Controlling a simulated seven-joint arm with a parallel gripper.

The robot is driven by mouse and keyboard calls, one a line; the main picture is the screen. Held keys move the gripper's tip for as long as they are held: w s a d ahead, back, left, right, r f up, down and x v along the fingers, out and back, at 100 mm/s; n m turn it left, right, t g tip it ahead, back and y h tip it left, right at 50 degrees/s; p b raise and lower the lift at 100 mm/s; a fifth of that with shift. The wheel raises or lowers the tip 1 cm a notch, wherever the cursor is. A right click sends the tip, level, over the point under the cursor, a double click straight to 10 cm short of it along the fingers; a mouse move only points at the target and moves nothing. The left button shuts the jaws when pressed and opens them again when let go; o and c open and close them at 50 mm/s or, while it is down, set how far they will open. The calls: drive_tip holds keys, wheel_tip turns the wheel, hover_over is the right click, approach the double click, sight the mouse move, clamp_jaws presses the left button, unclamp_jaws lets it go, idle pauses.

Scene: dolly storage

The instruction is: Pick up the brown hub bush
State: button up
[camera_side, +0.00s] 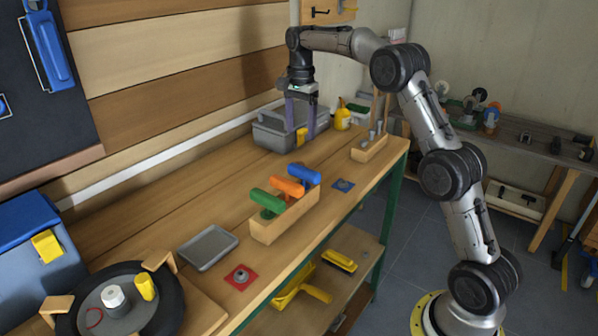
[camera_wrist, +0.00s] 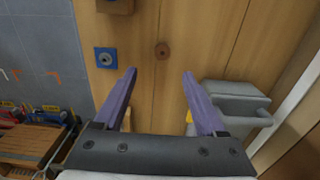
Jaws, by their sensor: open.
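A small round brown piece with a dark centre, which looks like the brown hub bush (camera_wrist: 162,50), lies on the wooden bench in the wrist view. It sits a little beyond my fingertips, between their lines. I cannot make it out in the side view; the tool handles may hide it. My gripper (camera_wrist: 159,72) is open and empty, its two purple fingers apart. In the side view my gripper (camera_side: 300,132) points down over the far part of the bench, in front of the grey bin.
A grey bin (camera_wrist: 235,104) stands close to the right finger. A blue plate with a round grey part (camera_wrist: 105,57) lies left of the bush. A wooden holder (camera_side: 286,220) with coloured handles and a pegged wooden block (camera_side: 369,150) stand on the bench (camera_side: 225,205).

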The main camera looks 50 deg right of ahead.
drive_tip(key=f, duration=1)
drive_tip(key=shift+w+a+f, duration=0.1)
drive_tip(key=shift+w+f, duration=0.1)
drive_tip(key=shift+f, duration=0.1)
clamp_jaws()
